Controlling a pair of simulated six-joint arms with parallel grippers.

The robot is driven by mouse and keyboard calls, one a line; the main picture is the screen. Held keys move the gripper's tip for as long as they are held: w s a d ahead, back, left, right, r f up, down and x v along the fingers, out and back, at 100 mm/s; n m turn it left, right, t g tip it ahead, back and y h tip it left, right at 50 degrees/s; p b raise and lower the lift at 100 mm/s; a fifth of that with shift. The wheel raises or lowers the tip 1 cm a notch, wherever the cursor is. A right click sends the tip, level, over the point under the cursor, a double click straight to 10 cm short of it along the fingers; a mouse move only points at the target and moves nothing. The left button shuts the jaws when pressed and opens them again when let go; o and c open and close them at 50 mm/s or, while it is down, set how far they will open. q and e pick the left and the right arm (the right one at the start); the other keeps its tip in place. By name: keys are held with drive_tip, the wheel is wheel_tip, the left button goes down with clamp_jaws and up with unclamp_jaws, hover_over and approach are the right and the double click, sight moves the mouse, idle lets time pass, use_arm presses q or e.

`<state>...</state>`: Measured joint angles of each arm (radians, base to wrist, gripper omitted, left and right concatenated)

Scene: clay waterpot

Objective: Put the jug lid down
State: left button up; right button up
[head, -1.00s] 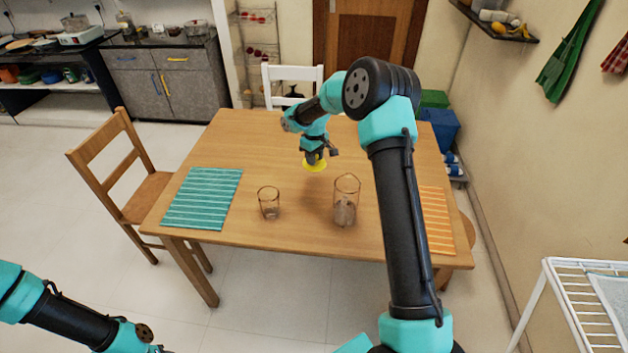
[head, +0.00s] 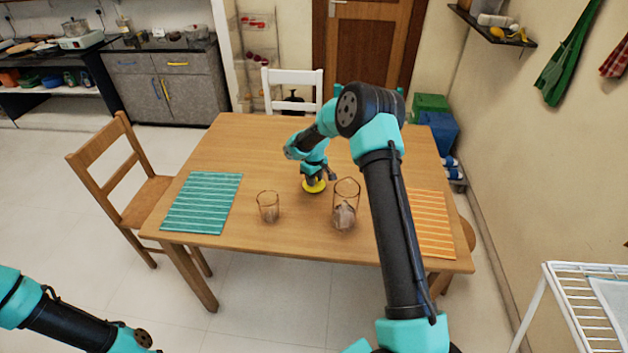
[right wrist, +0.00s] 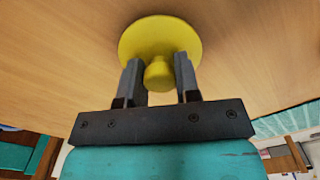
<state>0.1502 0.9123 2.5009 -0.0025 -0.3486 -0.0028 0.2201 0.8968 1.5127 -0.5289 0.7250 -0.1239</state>
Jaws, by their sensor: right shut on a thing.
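The yellow jug lid (head: 314,187) is a round disc with a knob, low at the middle of the wooden table (head: 262,150). My right gripper (head: 316,177) is shut on its knob from above. In the right wrist view the lid (right wrist: 160,36) shows with its knob between the two fingers of the gripper (right wrist: 159,75). Whether the lid touches the table is hard to tell. A clear glass jug (head: 345,205) stands upright and open to the right of the lid. My left gripper is out of the head view; only its arm shows at lower left.
A small clear glass (head: 268,206) stands left of the jug. A teal striped mat (head: 202,203) lies at the table's left, an orange striped mat (head: 431,225) at its right.

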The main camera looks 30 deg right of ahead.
drive_tip(key=shift+f, duration=0.25)
drive_tip(key=shift+f, duration=0.15)
drive_tip(key=o, duration=0.9)
wheel_tip(320, 180, up, 12)
drive_tip(key=shift+r, duration=0.15)
idle(0.7)
